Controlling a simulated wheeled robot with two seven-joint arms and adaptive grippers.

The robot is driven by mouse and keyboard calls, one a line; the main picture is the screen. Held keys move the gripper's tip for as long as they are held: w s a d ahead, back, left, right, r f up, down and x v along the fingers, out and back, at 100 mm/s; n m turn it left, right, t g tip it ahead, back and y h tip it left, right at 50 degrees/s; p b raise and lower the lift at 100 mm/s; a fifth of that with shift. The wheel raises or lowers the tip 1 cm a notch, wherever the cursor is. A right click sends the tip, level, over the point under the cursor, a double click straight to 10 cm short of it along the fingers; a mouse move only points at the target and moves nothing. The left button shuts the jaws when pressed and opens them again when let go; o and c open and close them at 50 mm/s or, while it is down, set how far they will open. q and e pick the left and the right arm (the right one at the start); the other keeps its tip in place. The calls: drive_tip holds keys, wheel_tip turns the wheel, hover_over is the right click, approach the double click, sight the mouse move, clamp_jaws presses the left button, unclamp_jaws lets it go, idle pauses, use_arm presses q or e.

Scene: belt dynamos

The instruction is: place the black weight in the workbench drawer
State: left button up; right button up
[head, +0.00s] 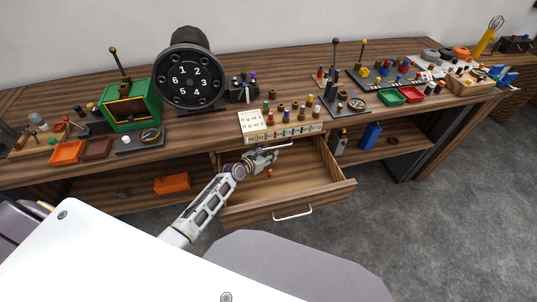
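The workbench drawer (340,187) is pulled open below the middle of the bench top, with a metal handle (293,213) on its front. The part of its floor that shows is mostly bare. My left gripper (272,156) is over the left rear part of the open drawer, just below the bench's front edge. Its fingers are small here, and I cannot tell whether they are apart or hold anything. A small reddish thing (268,173) shows just below it. I cannot pick out the black weight for certain. My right gripper is not in view.
The bench top is crowded: a black numbered dial (189,82), a green box (130,108), a white peg board (284,131), red and green trays (402,95). An orange box (172,183) and a blue bottle (371,135) stand on lower shelves beside the drawer.

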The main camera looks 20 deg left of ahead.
use_arm(q)
drive_tip(key=shift+r, duration=0.15)
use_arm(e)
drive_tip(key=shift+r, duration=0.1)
use_arm(q)
drive_tip(key=shift+s+a+r, duration=0.2)
drive_tip(key=shift+s+r, duration=0.05)
drive_tip(key=shift+s, duration=0.35)
drive_tip(key=shift+p+v, duration=0.55)
drive_tip(key=shift+v, duration=1.05)
drive_tip(key=v, duration=0.7)
drive_tip(key=shift+s+p, duration=0.2)
drive_tip(key=shift+p, duration=0.25)
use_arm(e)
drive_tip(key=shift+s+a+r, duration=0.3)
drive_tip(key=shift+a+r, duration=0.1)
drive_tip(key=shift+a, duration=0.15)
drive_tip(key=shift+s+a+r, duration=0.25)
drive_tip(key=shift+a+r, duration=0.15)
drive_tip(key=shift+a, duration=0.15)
use_arm(q)
drive_tip(key=shift+r, duration=0.1)
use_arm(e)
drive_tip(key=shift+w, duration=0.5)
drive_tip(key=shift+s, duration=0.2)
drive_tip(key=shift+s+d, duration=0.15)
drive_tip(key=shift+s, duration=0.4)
